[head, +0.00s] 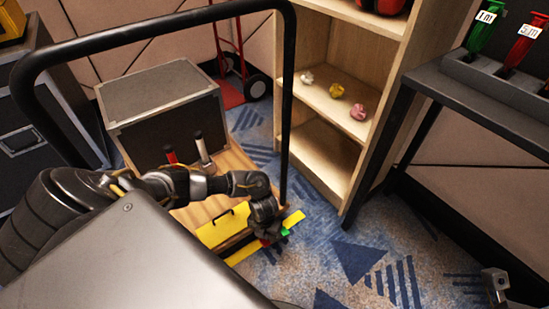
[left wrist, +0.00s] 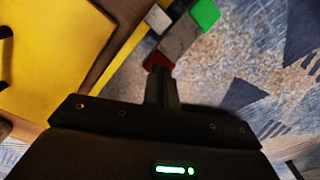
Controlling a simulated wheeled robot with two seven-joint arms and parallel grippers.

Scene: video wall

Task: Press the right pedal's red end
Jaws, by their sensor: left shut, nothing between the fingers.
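A pedal with a grey body, a green end (head: 285,232) and a red end (head: 265,242) lies low by the front edge of the wooden cart. In the left wrist view the red end (left wrist: 158,61) is right at my fingertips, the grey body (left wrist: 181,38) runs up and right, and the green end (left wrist: 205,14) is farthest. My left gripper (head: 266,234) is shut and empty, over the red end, which it partly hides; I cannot tell whether they touch. A dark part, likely my right gripper (head: 497,284), shows at the lower right; its fingers are unclear.
A yellow panel (head: 222,228) with a dark handle and a yellow strip (head: 293,219) lie beside the pedal. The cart's black rail (head: 287,90) stands close by. Two upright levers (head: 203,150) and a grey case (head: 160,105) are on the cart. Blue carpet (head: 370,235) is clear to the right.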

